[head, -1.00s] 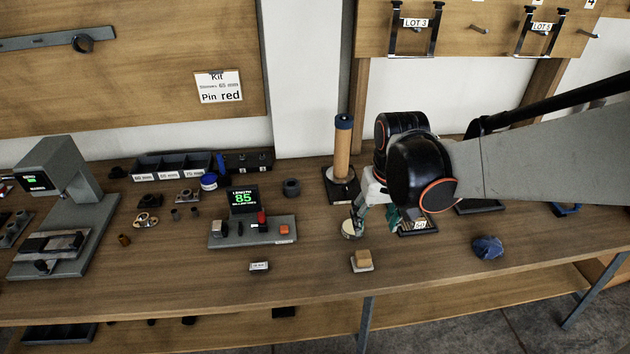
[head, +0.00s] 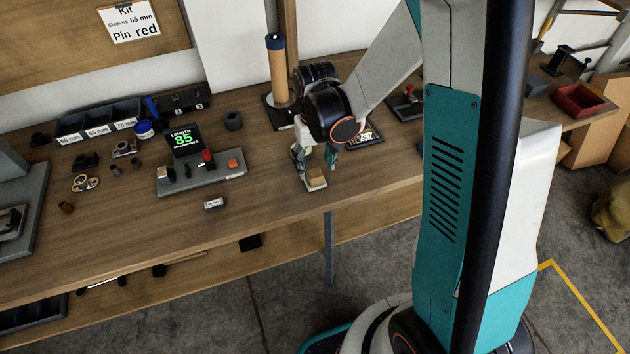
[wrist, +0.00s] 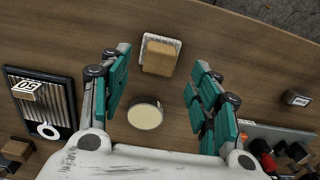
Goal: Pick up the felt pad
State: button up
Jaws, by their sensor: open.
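The felt pad appears to be the tan block (wrist: 160,58) lying on a small white square dish (wrist: 146,42). In the wrist view it is at the top, beyond the space between my fingers. In the head view the block (head: 315,174) shows just below my fingers, near the bench's front edge. My gripper (wrist: 160,88) is open and empty, with its teal fingers wide apart above the bench. A round tin with a cream top (wrist: 145,115) lies between the fingers in the wrist view. I see no finger contact with the block.
A small labelled block (head: 214,203) and the grey length gauge (head: 200,178) stand left of the gripper. A wooden post (head: 278,75) rises behind it. A slotted tray marked 50 (wrist: 38,98) is nearby.

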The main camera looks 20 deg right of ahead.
aim_at(315, 173)
notch_tip(315, 173, down, 6)
jog(key=b, duration=0.2)
jog(key=shift+r+b, duration=0.15)
jog(key=shift+b, duration=0.2)
jog(key=shift+r, duration=0.1)
jog(key=c, duration=1.1)
